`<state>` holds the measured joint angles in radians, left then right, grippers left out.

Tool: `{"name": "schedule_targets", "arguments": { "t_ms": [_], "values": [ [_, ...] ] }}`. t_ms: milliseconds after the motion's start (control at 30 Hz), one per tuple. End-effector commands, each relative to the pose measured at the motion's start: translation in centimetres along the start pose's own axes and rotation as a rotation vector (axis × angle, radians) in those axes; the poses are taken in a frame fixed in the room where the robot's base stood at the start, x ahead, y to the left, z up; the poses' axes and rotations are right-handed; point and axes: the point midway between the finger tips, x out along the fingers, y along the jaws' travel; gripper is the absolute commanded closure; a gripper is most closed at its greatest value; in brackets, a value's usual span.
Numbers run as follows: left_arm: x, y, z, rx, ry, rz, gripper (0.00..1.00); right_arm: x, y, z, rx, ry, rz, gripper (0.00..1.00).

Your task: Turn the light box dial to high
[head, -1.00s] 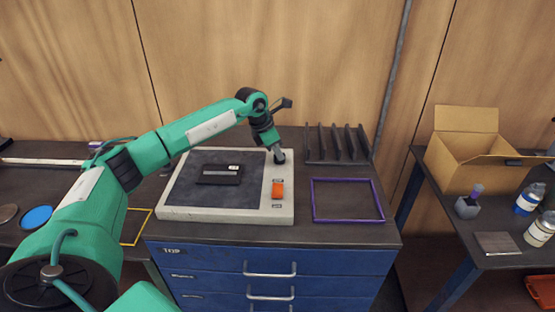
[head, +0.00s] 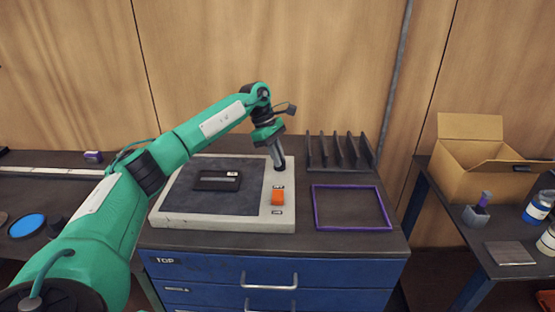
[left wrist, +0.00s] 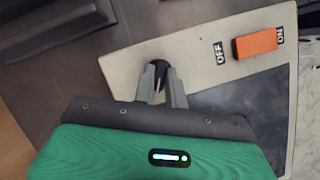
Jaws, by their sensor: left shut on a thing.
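The light box (head: 215,225) is a pale slab with a dark panel, lying on the blue drawer cabinet in the head view. Its right strip carries an orange switch (head: 278,197) between small labels; in the left wrist view the switch (left wrist: 256,44) sits between OFF and ON. My left gripper (head: 280,165) points down at the far end of that strip. In the left wrist view its fingers (left wrist: 162,82) are shut on the black dial (left wrist: 158,72), which they mostly hide. The dial's setting cannot be read. My right gripper is not in view.
A dark flat cassette (head: 217,180) lies on the panel. A black slotted rack (head: 340,153) and a purple frame (head: 350,207) are right of the box on the cabinet top. An open cardboard box (head: 480,165) stands on the right table.

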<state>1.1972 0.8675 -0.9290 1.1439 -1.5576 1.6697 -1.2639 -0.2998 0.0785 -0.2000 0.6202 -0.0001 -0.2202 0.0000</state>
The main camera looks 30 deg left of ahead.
Motion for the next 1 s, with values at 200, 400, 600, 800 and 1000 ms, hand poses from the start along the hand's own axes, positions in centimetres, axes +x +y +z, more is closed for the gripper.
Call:
{"name": "schedule_targets", "arguments": {
  "t_ms": [200,400,600,800,1000],
  "values": [
    [-0.03,0.09,0.07,0.057,-0.001,-0.021,1.0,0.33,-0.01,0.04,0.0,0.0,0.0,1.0],
    [-0.05,0.07,0.05,0.072,0.0,-0.028,1.0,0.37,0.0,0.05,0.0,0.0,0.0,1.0],
    [-0.04,0.06,0.06,0.073,0.0,-0.029,1.0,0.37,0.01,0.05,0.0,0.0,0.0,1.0],
    [-0.03,0.06,0.06,0.073,0.0,-0.029,0.7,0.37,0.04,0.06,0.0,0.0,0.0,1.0],
    [0.0,0.05,0.03,0.071,0.0,-0.029,0.65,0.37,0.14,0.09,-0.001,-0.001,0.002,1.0]
  ]
}}
